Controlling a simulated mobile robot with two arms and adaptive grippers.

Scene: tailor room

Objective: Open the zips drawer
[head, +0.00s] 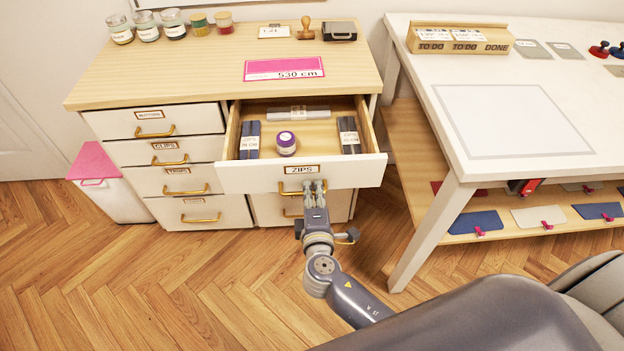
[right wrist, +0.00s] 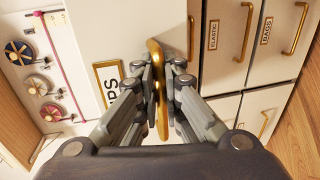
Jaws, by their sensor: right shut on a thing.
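The zips drawer (head: 240,181) is pulled out from the upper right of the cabinet, and its inside shows. Its front bears a label reading ZIPS (head: 301,170). My right gripper (head: 314,186) is at the drawer front, shut on its brass handle (head: 289,190). The handle (right wrist: 157,75) also shows between the fingers in the right wrist view. In the drawer lie dark zip packs (head: 249,140) at left, another dark pack (head: 348,136) at right, a grey pack (head: 297,112) at the back and a purple-lidded jar (head: 286,143). My left gripper is not in view.
The wooden cabinet top (head: 190,60) holds several jars, a pink 530 cm card (head: 284,68) and a stamp (head: 305,30). A white table (head: 458,160) stands close at right. A pink-lidded bin (head: 100,175) is at left. Herringbone floor is clear in front.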

